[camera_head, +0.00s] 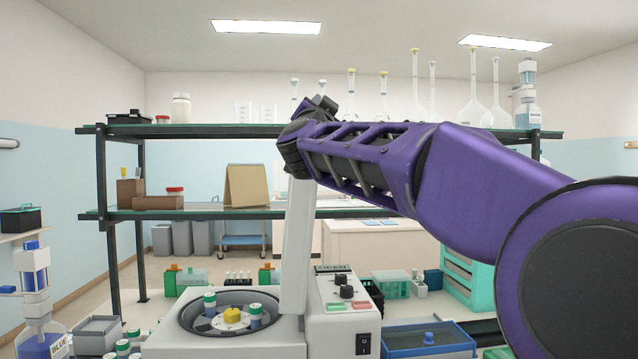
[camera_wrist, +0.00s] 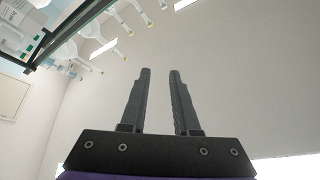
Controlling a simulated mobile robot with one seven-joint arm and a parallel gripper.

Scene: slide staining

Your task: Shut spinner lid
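The spinner (camera_head: 170,333) is a white machine at the bottom of the head view. Its round bowl is uncovered, with a yellow hub (camera_head: 234,316) and several green-and-white capped tubes inside. Its lid (camera_head: 298,250) is a white slab standing upright, seen nearly edge-on, at the right side of the bowl. My gripper (camera_head: 322,101) is at the end of the purple arm, above the lid's top end. I cannot tell whether my wrist touches the lid, whose top is partly hidden. In the wrist view my gripper (camera_wrist: 160,72) has its fingers apart with nothing between them.
The spinner's control panel (camera_head: 345,290) with knobs is right of the lid. A two-level shelf (camera_head: 200,214) with glassware stands behind. A blue tray (camera_head: 430,346) lies at the lower right. A bottle labelled BLUE (camera_head: 43,335) stands at the lower left.

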